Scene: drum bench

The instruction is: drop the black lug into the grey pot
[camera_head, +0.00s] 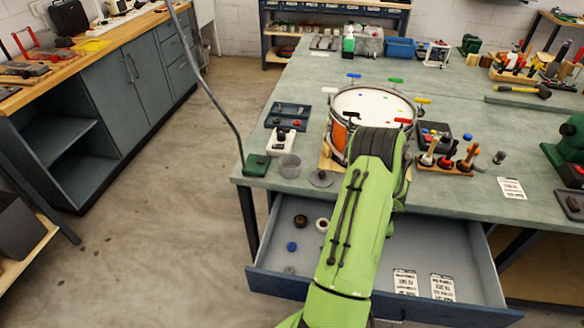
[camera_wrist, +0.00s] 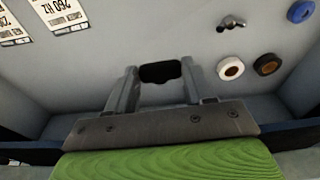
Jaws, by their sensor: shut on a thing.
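The grey pot (camera_head: 290,165) stands upright on the bench near its front left corner. A grey lid-like disc (camera_head: 321,179) lies to its right. The black lug (camera_wrist: 160,72) is between the two fingertips of my gripper (camera_wrist: 159,76) in the wrist view, and the jaws are shut on it. My gripper is above the inside of the open drawer (camera_head: 375,295), apart from the pot. In the head view my green arm hides the gripper and the lug.
In the drawer lie a white ring (camera_wrist: 230,68), a dark ring (camera_wrist: 267,64), a blue ring (camera_wrist: 300,11), a wing nut (camera_wrist: 231,22) and printed cards (camera_wrist: 62,12). A drum (camera_head: 372,103) stands behind my arm. A green-based rod (camera_head: 256,165) rises left of the pot.

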